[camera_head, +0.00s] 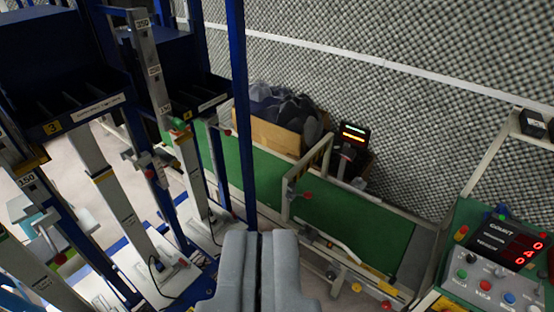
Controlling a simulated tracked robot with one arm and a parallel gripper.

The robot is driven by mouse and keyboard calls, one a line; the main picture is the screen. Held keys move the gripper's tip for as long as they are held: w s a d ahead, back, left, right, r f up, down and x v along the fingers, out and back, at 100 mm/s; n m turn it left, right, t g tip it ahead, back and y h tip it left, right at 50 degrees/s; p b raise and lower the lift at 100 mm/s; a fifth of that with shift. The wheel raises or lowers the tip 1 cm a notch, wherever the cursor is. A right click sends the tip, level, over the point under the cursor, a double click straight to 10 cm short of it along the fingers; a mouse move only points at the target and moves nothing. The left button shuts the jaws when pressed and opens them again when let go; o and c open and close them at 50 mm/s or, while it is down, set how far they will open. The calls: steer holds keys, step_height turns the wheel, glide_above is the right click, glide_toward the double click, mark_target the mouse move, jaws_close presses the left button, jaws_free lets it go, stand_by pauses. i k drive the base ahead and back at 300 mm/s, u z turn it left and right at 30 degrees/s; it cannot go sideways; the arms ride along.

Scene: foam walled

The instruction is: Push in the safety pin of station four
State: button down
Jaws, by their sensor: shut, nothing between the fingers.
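My gripper (260,240) is at the bottom middle, with its two grey fingers closed together and nothing between them. A dark blue bin with a yellow label "3" (52,127) is at the upper left. A second blue bin (208,103) to its right has a small yellow label that I cannot read for sure. Small red knobs show on the posts near it, one beside the second bin (228,132) and one low on a post foot (183,263). I cannot tell which one is the safety pin of station four. My gripper is apart from them all.
A blue post (240,120) rises just beyond my gripper. A green conveyor belt (350,225) with a metal frame lies beyond. A wooden box (275,135) of dark items stands behind it. A control panel (495,270) is at the lower right. A foam wall (400,120) closes the back.

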mark_target(227, 133)
steer(key=u, duration=0.25)
steer(key=k, duration=0.25)
steer(key=z, duration=0.9)
steer(key=i, duration=1.3)
steer(key=u, duration=1)
steer(key=i, duration=0.9)
steer(key=u, duration=0.7)
